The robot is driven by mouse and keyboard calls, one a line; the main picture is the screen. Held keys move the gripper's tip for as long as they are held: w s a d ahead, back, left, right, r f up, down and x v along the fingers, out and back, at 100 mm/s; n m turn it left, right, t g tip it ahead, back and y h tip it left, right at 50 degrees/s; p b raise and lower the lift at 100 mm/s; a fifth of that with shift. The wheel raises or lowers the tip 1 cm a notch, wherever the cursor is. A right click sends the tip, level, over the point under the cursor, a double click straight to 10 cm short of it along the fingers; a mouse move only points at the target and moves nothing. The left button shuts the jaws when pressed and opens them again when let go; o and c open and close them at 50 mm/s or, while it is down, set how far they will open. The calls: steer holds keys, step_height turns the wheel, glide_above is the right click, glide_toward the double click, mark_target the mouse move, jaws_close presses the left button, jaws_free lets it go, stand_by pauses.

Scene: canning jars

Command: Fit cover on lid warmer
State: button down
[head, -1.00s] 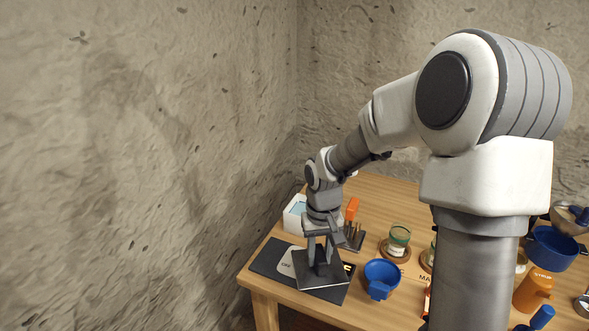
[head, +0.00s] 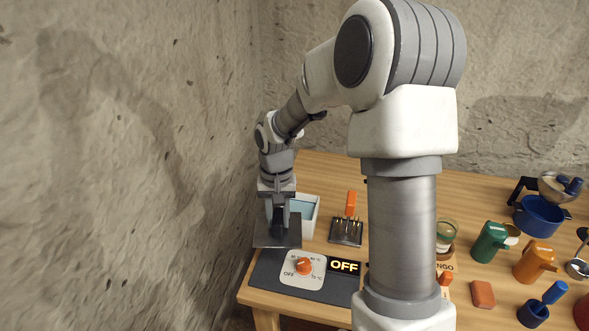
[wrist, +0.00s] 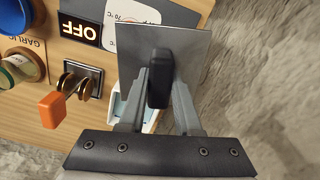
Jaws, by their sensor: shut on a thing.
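The cover (head: 284,239) is a dark grey square plate with a black knob (wrist: 160,85). My gripper (head: 277,217) is shut on the knob and holds the cover roughly level. The lid warmer (head: 310,227) is an open white box with a bluish inside at the table's back left. In the head view the cover is left of and slightly in front of the warmer, overlapping its left side. In the wrist view a white part of the warmer (wrist: 116,105) shows past the cover (wrist: 200,48); the rest is hidden. I cannot tell the height gap.
The wall is close on the left. Jars and pots stand farther right.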

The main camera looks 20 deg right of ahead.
steer(key=w+d+r+m+p, duration=0.1)
steer(key=w+d+m, duration=0.3)
steer(key=m, duration=0.6)
steer(key=w+d+r+m+p, duration=0.1)
steer(key=w+d+m, duration=0.4)
steer(key=m, duration=0.5)
steer(key=shift+w+d+r+m+p, duration=0.25)
steer(key=shift+w+r+m+p, duration=0.15)
steer(key=shift+w+p, duration=0.7)
steer(key=shift+w, duration=0.15)
step_height(320, 180, down, 6)
steer(key=b, duration=0.4)
steer(key=shift+f+b, duration=0.35)
steer(key=shift+f, duration=0.5)
steer(key=c, duration=0.5)
jaws_free()
